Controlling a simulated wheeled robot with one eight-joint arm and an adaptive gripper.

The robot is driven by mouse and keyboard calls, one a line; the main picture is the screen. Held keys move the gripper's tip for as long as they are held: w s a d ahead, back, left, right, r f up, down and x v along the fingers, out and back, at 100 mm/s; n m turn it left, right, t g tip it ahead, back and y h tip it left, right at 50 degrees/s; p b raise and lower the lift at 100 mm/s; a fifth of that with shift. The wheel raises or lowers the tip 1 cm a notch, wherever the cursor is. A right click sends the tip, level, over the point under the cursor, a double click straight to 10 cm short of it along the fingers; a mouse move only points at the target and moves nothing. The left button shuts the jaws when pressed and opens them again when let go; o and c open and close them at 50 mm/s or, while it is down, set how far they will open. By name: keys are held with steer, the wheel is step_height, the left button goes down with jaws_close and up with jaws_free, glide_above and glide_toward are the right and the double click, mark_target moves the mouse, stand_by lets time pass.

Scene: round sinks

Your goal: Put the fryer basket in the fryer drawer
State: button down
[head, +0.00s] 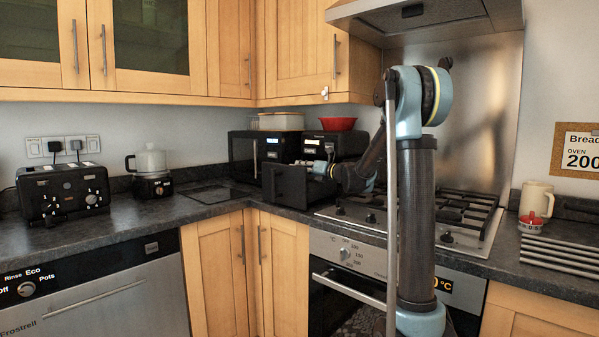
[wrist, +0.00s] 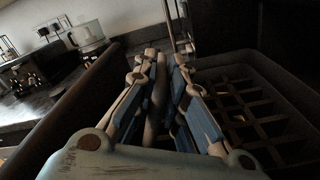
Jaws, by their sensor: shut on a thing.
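The fryer is the black appliance (head: 335,144) in the back corner of the counter. Its black drawer (head: 290,186) is out in front of it. In the wrist view a long dark wall (wrist: 75,98), seemingly the drawer's, runs along the left. The fryer basket (wrist: 262,112), dark with a slotted grid floor, fills the right side. My gripper (wrist: 166,64) is shut on a dark edge between its fingers, seemingly the basket's wall. In the head view my gripper (head: 328,171) is at the drawer's right end. Whether the basket rests on the drawer's floor is hidden.
A black microwave (head: 262,149) stands behind the drawer, and a red bowl (head: 338,124) sits on the fryer. The gas hob (head: 440,215) lies to the right, under my arm. A blender base (head: 152,180) and toaster (head: 63,192) stand left.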

steer(key=c, duration=1.6)
jaws_free()
steer(key=shift+f, duration=0.1)
steer(key=shift+c, duration=0.2)
steer(key=v, duration=1.2)
steer(key=s+d+f+n+g+h, duration=0.1)
steer(key=s+f+n+g+h, duration=0.1)
steer(key=s+f+n, duration=0.4)
steer(key=s+f+n+g+h, duration=0.15)
steer(key=s+n, duration=0.25)
steer(key=s, duration=0.5)
steer(key=s+d+f+n+g+h, duration=0.1)
steer(key=s+f+n+g+h, duration=0.1)
steer(key=s+f+n, duration=0.4)
steer(key=s+d+f+n+g+h, duration=0.1)
steer(key=s+d+f+n+h, duration=0.2)
steer(key=s+d+f+n, duration=0.2)
steer(key=s+d+f+n+g+h, duration=0.1)
steer(key=s+d+f+n+h, duration=0.2)
steer(key=s, duration=0.8)
steer(key=s+d+f+n+g+h, duration=0.1)
steer(key=s+d+f+n+h, duration=0.2)
steer(key=s+d+f+n, duration=0.4)
steer(key=shift+s+f, duration=0.8)
steer(key=shift+f, duration=0.1)
